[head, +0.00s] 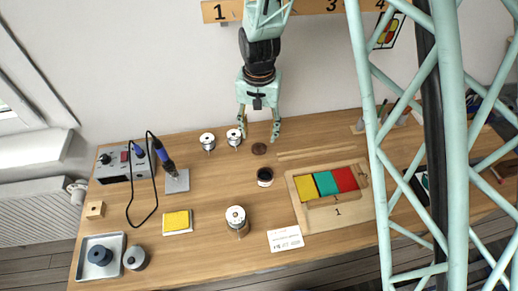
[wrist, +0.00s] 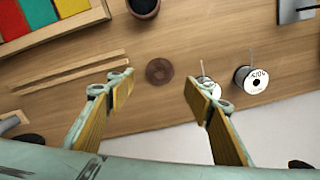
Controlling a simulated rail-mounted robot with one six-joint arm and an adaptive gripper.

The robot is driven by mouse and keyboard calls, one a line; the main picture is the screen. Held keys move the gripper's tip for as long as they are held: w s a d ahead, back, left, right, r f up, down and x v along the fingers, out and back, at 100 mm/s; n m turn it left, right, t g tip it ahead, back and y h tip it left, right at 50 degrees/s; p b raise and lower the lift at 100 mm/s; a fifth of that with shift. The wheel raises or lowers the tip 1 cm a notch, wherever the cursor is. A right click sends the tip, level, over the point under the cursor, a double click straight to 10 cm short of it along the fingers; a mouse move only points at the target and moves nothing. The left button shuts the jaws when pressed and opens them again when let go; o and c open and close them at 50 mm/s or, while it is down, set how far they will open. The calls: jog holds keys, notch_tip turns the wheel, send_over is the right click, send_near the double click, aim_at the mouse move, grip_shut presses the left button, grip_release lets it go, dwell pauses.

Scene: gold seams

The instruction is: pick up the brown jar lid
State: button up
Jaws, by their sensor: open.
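The brown jar lid (head: 259,149) is a small dark brown disc lying flat on the wooden table near its back edge. In the wrist view the lid (wrist: 159,71) lies ahead of the fingers, roughly midway between them. My gripper (head: 258,135) is open and empty, above the table just behind the lid in the head view. In the wrist view its two fingers (wrist: 163,88) stand wide apart, with the lid apart from both. A small dark jar (head: 265,176) stands in front of the lid.
Two solder spools (head: 234,138) (head: 208,141) stand left of the lid; in the wrist view one is close to a finger. Wooden strips (head: 316,150) lie to its right. A board with yellow, green and red panels (head: 298,216) is further right. A soldering station (head: 122,163) stands at left.

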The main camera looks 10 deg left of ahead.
aim_at(259, 144)
jog(key=shift+f, duration=0.7)
jog(key=shift+f, duration=2.75)
jog(key=c, duration=0.8)
